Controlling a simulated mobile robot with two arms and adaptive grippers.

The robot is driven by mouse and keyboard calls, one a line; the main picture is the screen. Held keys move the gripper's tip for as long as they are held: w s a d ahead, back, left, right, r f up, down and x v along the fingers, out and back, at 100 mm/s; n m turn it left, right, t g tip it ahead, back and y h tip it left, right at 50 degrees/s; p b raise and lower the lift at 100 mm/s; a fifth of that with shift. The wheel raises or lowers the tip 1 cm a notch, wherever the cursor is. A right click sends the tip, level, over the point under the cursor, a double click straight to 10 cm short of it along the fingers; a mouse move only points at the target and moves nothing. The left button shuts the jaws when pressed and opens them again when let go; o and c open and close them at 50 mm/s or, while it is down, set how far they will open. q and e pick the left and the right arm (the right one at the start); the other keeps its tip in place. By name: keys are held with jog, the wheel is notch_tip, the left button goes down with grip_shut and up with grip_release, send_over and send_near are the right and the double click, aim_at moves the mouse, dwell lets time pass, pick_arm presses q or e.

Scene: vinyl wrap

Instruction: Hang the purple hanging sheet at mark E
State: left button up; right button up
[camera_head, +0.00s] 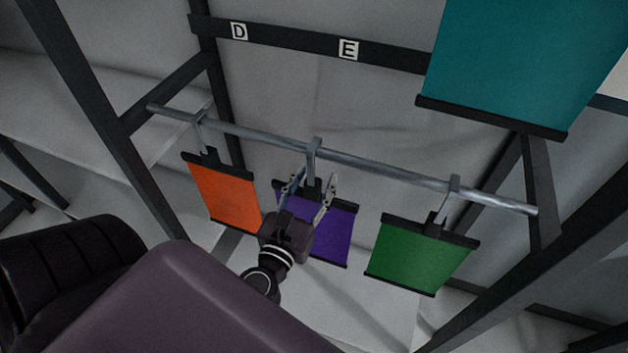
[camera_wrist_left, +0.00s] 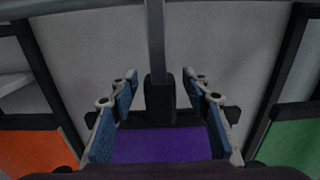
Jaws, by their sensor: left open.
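The purple hanging sheet (camera_head: 333,228) hangs by a hook from the lower grey rail (camera_head: 370,167), between the orange and green sheets. It also shows in the left wrist view (camera_wrist_left: 160,146), with its dark hook block (camera_wrist_left: 160,98) between the fingers. My left gripper (camera_head: 311,190) is open in front of the sheet, its fingers on either side of the hook block with gaps to it. The gripper hides part of the sheet. Mark E (camera_head: 348,50) is a white label on the upper dark beam (camera_head: 290,40). My right gripper is not in view.
An orange sheet (camera_head: 226,197) hangs to the left and a green sheet (camera_head: 421,256) to the right on the same rail. A teal sheet (camera_head: 520,65) hangs high at the right. Mark D (camera_head: 239,31) is left of E. Dark frame posts (camera_head: 110,120) stand at the sides.

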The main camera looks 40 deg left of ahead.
pick_arm(q)
jog(key=v, duration=1.2)
jog(key=s+f+n+g+b, duration=0.1)
jog(key=s+f+n+g, duration=0.2)
jog(key=f, duration=0.9)
jog(key=s+a+f+n+g+h+b, duration=0.1)
jog(key=f+n+g, duration=0.25)
jog(key=f, duration=0.95)
jog(key=s+f+n+g+b, duration=0.1)
jog(key=s+f+n+g, duration=0.3)
jog(key=f, duration=0.8)
jog(key=s+d+f+n+g+h+b, duration=0.1)
jog(key=s+f+n+g, duration=0.1)
jog(key=s+f+n, duration=0.3)
jog(key=s+f+n+g+h+b, duration=0.1)
jog(key=s+f+n, duration=0.5)
jog(key=f, duration=0.6)
jog(key=s+d+f+n+g+h+b, duration=0.1)
jog(key=s+f+n+g, duration=0.2)
jog(key=s+f+n, duration=0.3)
notch_tip(320, 180, down, 3)
jog(key=n, duration=0.3)
jog(key=shift+s+d+f, duration=0.2)
jog(key=shift+s+d, duration=0.05)
jog(key=shift+d, duration=0.15)
